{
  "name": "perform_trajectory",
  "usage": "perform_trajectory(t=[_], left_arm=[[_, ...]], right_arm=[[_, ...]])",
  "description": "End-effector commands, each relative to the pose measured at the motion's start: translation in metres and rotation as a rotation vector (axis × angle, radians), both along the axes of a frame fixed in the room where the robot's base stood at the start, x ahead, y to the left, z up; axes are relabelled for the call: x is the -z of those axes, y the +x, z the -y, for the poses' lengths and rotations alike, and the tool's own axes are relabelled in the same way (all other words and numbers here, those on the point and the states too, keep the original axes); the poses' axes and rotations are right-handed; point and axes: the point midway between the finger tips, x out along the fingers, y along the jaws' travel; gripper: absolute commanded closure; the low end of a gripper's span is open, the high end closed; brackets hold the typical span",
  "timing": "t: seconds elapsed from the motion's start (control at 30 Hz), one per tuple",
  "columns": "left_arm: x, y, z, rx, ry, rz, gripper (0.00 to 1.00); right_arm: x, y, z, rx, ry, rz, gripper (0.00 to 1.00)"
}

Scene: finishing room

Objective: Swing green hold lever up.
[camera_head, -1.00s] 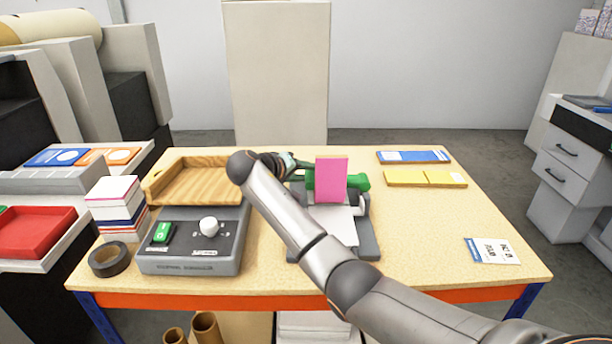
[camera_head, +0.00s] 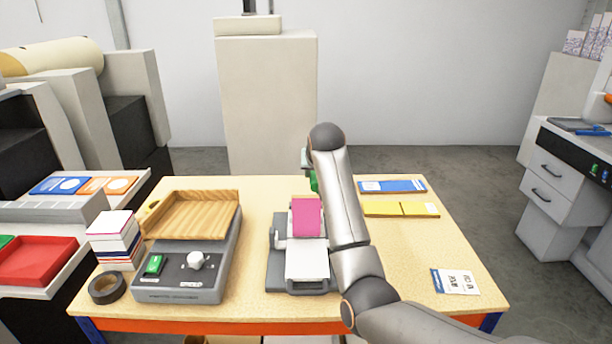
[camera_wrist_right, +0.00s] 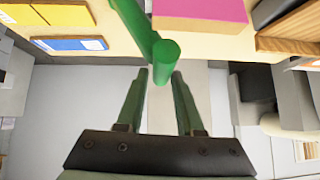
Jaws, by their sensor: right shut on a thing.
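The green hold lever (camera_head: 314,181) shows in the head view as a small piece beside the pink block (camera_head: 306,217), raised above the grey fixture (camera_head: 276,270). My arm hides the rest of it. My right gripper (camera_head: 307,160) is mostly hidden behind my own arm at the top of the lever. In the right wrist view the lever's round green end (camera_wrist_right: 166,50) lies at the tips of my right gripper (camera_wrist_right: 160,77), whose fingers are shut on it. My left gripper is not in view.
A grey control box (camera_head: 180,285) with a white knob and green switch stands left on the table, before a wooden tray (camera_head: 195,213). Blue (camera_head: 391,186) and yellow (camera_head: 400,209) pads and a card (camera_head: 455,281) lie right. The table's right part has free room.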

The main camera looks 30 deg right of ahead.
Motion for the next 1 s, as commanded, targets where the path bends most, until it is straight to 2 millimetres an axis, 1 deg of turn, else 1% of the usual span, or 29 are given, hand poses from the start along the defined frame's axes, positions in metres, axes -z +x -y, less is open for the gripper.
perform_trajectory(t=[0.2, 0.5, 0.7, 1.0], left_arm=[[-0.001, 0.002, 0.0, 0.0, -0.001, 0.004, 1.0], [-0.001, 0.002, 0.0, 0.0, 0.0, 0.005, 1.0], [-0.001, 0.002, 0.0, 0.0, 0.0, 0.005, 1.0], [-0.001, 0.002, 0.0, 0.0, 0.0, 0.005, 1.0]], right_arm=[[-0.008, -0.016, 0.026, 0.004, 0.181, 0.108, 1.0], [-0.012, -0.037, 0.06, 0.002, 0.407, 0.245, 1.0], [-0.01, -0.047, 0.076, 0.0, 0.525, 0.315, 1.0], [-0.005, -0.056, 0.09, -0.002, 0.625, 0.375, 1.0]])
